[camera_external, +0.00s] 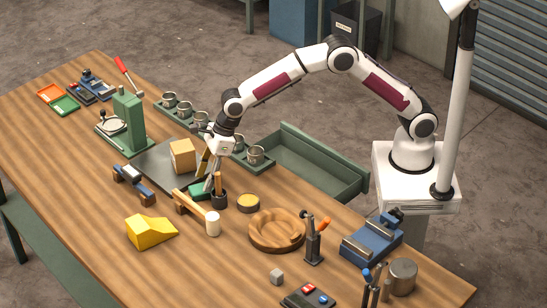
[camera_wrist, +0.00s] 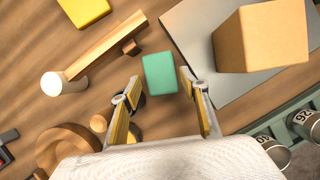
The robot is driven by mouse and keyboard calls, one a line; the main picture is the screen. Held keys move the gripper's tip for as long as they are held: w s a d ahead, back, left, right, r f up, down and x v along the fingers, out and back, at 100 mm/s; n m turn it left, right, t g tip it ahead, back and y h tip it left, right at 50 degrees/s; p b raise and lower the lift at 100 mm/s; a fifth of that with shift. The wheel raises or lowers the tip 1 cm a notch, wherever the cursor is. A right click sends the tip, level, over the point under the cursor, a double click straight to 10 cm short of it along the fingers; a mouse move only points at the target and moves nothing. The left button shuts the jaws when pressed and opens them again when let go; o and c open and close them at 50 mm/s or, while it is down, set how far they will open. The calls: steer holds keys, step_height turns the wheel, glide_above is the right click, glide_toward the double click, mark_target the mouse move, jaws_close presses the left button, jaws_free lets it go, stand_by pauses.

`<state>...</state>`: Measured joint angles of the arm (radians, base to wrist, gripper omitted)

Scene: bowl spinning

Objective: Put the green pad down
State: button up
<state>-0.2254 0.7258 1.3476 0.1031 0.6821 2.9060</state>
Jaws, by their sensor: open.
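The green pad (camera_wrist: 159,73) lies on the wooden table, close beside the grey plate (camera_wrist: 185,35), in the wrist view. It also shows in the external view (camera_external: 198,190), partly hidden by my gripper. My gripper (camera_wrist: 158,84) is open, with one finger on each side of the pad's near end. A gap shows between each finger and the pad, and nothing is held. In the external view my gripper (camera_external: 208,178) points down over the pad. I cannot tell the exact height of the fingertips above the table.
A tan block (camera_external: 183,156) stands on the grey plate. A dark cup with a tool (camera_external: 219,198) and a green rack of metal cups (camera_external: 253,160) are near. Bare table lies left of the yellow wedge (camera_external: 150,230).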

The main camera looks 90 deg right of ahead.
steer(key=v, duration=0.9)
stand_by(0.5)
steer(key=shift+r, duration=0.1)
steer(key=s+d+r+n, duration=0.55)
steer(key=s+n, duration=0.25)
steer(key=s, duration=0.2)
steer(key=s+d+r+n, duration=0.5)
steer(key=s+r+n, duration=0.25)
steer(key=s, duration=0.35)
steer(key=s+d+f+n+h, duration=0.1)
steer(key=s+d+f+n, duration=0.1)
steer(key=s+n, duration=0.6)
steer(key=s+d+f+n+t, duration=0.1)
steer(key=s+d+f+n, duration=0.2)
steer(key=s+n, duration=0.5)
steer(key=s, duration=0.5)
steer(key=shift+s+d+h, duration=0.25)
steer(key=shift+s+h, duration=0.1)
steer(key=shift+h, duration=0.05)
